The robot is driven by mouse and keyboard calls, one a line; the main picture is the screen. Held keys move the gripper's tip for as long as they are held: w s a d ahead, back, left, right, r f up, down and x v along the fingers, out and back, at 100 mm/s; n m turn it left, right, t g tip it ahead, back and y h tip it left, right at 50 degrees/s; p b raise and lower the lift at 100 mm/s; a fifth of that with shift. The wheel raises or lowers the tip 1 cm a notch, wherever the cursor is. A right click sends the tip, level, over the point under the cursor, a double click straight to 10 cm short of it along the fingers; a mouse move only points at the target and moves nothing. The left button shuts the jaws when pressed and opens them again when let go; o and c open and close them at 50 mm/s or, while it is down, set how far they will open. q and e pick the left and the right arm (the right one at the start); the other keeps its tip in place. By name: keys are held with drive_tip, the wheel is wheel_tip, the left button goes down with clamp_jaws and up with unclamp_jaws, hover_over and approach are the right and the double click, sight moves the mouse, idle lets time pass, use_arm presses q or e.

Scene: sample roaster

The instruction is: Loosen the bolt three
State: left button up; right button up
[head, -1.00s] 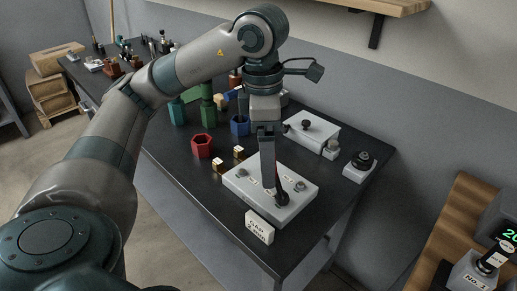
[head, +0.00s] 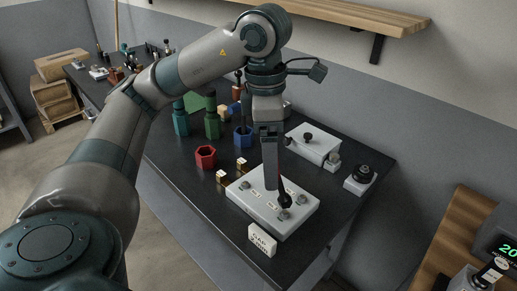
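A white block (head: 262,221) lies on the dark bench with bolts in its top and small labels beside them. One bolt (head: 245,185) shows at its left, one (head: 285,214) near the front edge and one (head: 302,199) at the right; the labels are too small to read. My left gripper (head: 275,188) points down over the block. It appears shut on a dark, round-ended tool (head: 285,200), whose lower end is just above or beside the front bolt; I cannot tell if they touch. The gripper's finger hides part of the tool and block. My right gripper is out of view.
A white card (head: 262,240) stands in front of the block. A red hex cup (head: 205,157), a blue cup (head: 242,136) and small brass-and-white pieces (head: 222,177) are to its left. A grey box (head: 313,146) and a black-knobbed device (head: 360,178) stand behind, to the right.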

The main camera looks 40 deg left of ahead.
use_arm(q)
drive_tip(key=shift+f, duration=0.85)
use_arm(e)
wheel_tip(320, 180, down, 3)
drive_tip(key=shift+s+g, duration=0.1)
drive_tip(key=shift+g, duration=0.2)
use_arm(q)
drive_tip(key=shift+w+r+p, duration=0.1)
drive_tip(key=shift+r+p, duration=0.35)
drive_tip(key=shift+p, duration=0.05)
drive_tip(key=shift+w+d+r+p, duration=0.2)
drive_tip(key=shift+w+r+p, duration=0.1)
drive_tip(key=shift+r+p, duration=0.25)
drive_tip(key=shift+w+d+r+p, duration=0.2)
drive_tip(key=shift+w+r+p, duration=0.1)
drive_tip(key=shift+r+p, duration=0.2)
drive_tip(key=shift+w+d+r+p, duration=0.15)
drive_tip(key=shift+w+r+p, duration=0.2)
drive_tip(key=shift+r+p, duration=0.4)
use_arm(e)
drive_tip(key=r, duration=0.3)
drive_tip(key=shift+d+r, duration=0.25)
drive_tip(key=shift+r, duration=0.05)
use_arm(q)
drive_tip(key=shift+r, duration=0.1)
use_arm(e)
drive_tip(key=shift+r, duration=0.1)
